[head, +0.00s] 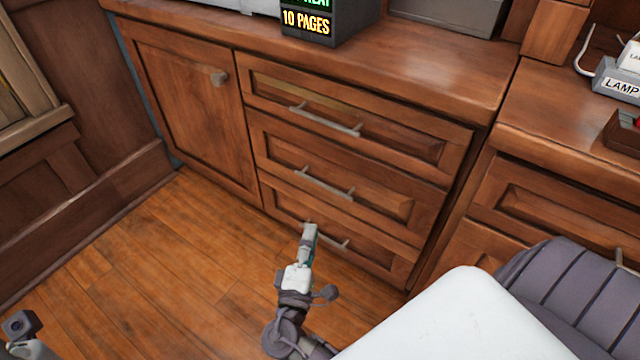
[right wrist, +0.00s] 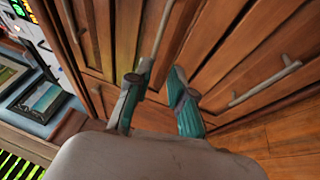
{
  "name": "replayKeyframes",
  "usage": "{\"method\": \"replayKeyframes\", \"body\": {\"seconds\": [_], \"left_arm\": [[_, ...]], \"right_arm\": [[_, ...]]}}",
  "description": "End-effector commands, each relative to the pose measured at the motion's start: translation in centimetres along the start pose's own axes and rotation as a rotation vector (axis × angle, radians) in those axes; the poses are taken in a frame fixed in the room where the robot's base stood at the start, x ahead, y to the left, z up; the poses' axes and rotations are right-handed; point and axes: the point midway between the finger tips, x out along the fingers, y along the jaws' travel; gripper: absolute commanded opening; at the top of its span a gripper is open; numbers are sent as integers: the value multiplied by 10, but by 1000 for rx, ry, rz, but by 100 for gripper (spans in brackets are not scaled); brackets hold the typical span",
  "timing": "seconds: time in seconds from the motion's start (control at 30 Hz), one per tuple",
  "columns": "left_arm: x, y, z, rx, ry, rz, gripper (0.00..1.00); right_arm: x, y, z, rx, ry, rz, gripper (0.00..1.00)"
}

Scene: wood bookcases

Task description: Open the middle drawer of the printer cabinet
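The wood printer cabinet has three stacked drawers right of a door. The middle drawer (head: 390,207) is shut, and its bar handle (head: 323,183) is bare. In the right wrist view the middle handle (right wrist: 156,45) lies just beyond and between the fingertips. My right gripper (head: 309,232) stands in front of the cabinet, overlapping the bottom drawer in the head view. In the right wrist view its teal-padded fingers (right wrist: 153,82) are apart with nothing between them. Part of my left gripper (head: 20,326) shows at the lower left corner, away from the cabinet; its fingers are not clear.
The top drawer handle (head: 325,119) and bottom drawer handle (head: 333,238) are close above and below. A dark box with lit text (head: 318,22) stands on the cabinet top. Another drawer unit (head: 560,205) adjoins at right. Wood floor (head: 170,270) is clear at left.

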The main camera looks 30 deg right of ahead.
Motion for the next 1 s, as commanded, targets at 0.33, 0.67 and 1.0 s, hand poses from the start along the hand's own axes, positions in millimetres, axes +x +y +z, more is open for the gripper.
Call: {"method": "replayKeyframes", "body": {"seconds": [0.33, 0.67, 1.0], "left_arm": [[2, 1, -5, 1, 55, 8, 17], [6, 1, -4, 5, 83, 21, 17], [10, 1, -3, 7, 95, 27, 17]], "right_arm": [[39, 3, -5, -9, 12, 24, 22], [107, 4, -6, -10, 12, 22, 22], [136, 5, -6, -10, 13, 19, 22]]}}
